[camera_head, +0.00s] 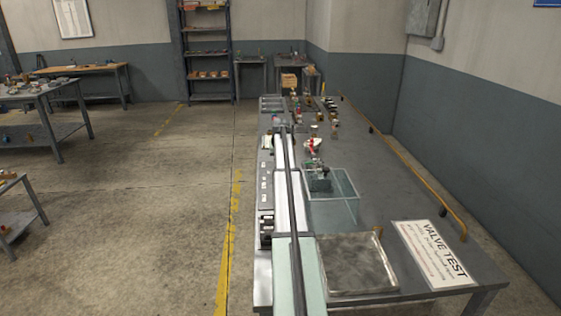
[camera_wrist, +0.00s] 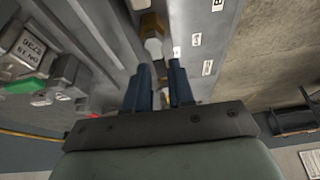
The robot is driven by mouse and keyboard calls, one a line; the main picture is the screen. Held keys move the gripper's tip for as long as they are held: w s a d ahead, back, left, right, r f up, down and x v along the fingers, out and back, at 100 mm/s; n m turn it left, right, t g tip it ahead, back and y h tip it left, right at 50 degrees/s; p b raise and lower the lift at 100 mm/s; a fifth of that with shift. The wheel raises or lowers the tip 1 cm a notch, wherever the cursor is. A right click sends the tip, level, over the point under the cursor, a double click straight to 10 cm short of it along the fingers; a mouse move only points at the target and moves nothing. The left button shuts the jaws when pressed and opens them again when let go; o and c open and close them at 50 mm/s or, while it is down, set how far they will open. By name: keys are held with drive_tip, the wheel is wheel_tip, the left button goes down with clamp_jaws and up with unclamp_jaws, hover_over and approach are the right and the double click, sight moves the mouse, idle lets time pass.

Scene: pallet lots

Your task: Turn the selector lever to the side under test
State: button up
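In the wrist view, my gripper (camera_wrist: 161,72) shows as two dark blue fingers with a gap between them, and I see nothing gripped. A brass fitting with a pale hexagonal part (camera_wrist: 153,46) lies just beyond the fingertips; I cannot tell whether they touch. A grey strip with small white labels (camera_wrist: 207,67) runs to the right of the fingers. I cannot pick out the selector lever with certainty in either view. In the head view, small fittings with red parts (camera_head: 312,145) stand on the long grey bench (camera_head: 375,195); my gripper is not clearly visible there.
A clear-walled tank (camera_head: 335,210) stands mid-bench, with a metal tray (camera_head: 350,264) in front of it. A VALVE TEST sign (camera_head: 435,253) lies at the near right. A yellow rail (camera_head: 415,180) lines the right edge. In the wrist view, grey blocks (camera_wrist: 30,55) stand left.

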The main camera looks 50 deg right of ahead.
drive_tip(key=shift+o, duration=1.4)
drive_tip(key=shift+r, duration=0.1)
drive_tip(key=v, duration=1.3)
drive_tip(key=shift+s+r, duration=0.2)
drive_tip(key=shift+r, duration=0.1)
drive_tip(key=shift+a, duration=0.15)
